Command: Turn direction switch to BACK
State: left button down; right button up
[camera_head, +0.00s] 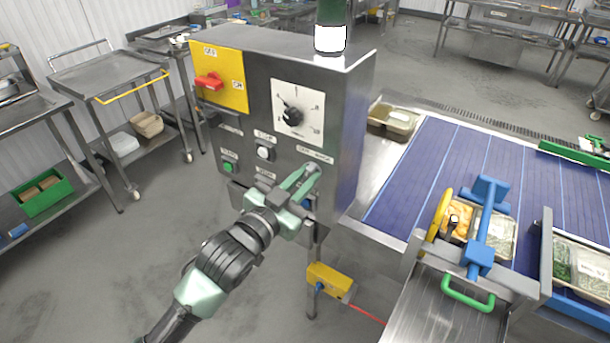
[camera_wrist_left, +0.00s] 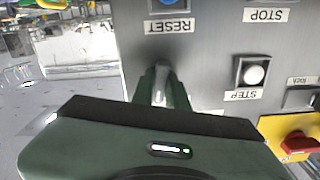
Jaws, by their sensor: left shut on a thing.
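The grey control box (camera_head: 335,105) stands at the centre of the head view. My left gripper (camera_head: 305,178) is at the lower right of its front panel, just below a small label too blurred to read well. It is shut on the direction switch, whose knob is mostly hidden; which way it points cannot be told. In the left wrist view, the fingers of my left gripper (camera_wrist_left: 161,90) are against the panel with a narrow silvery part between them. My right gripper is not in view.
The panel also has a red main switch (camera_head: 208,81), a dial (camera_head: 292,115), a white STEP button (camera_wrist_left: 254,75) and a green button (camera_head: 228,167). A blue conveyor (camera_head: 420,165) with food trays is at right. Metal carts stand at left.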

pick_arm(q)
jog(key=shift+m, duration=0.6)
jog(key=shift+m+p, duration=0.5)
jog(key=shift+m, duration=0.5)
jog(key=shift+m, duration=0.6)
jog(key=shift+c, duration=1.8)
grip_release()
